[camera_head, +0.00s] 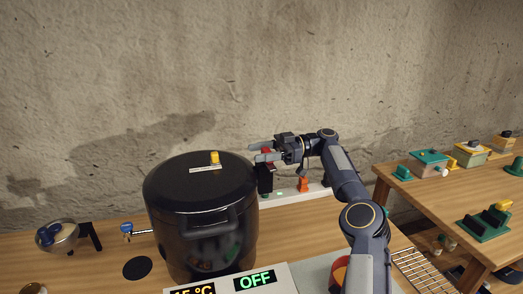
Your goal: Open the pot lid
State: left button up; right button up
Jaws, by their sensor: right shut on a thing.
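A large black pot (203,230) stands on the wooden table. Its dark lid (185,172) lies flat on top, with a small yellow knob (214,157) and a white label on it. My right gripper (267,152) is just right of and behind the lid's rim, reaching in from the right. Its fingers point left and are shut on a small red part (268,150); the fingers hide most of it. A dark upright piece (265,181) shows below it, beside the pot. I cannot tell whether the red part joins the pot. My left gripper is out of view.
A panel (228,283) reading OFF sits before the pot. A metal bowl (57,237), a blue-knobbed fitting (127,228) and a black disc (137,268) are left. An orange piece (304,185) stands behind. A second table (440,197) with several coloured items is right.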

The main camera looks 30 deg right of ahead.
aim_at(184, 191)
jog(key=l, duration=0.65)
jog(key=k+l, duration=0.15)
jog(key=l, duration=0.45)
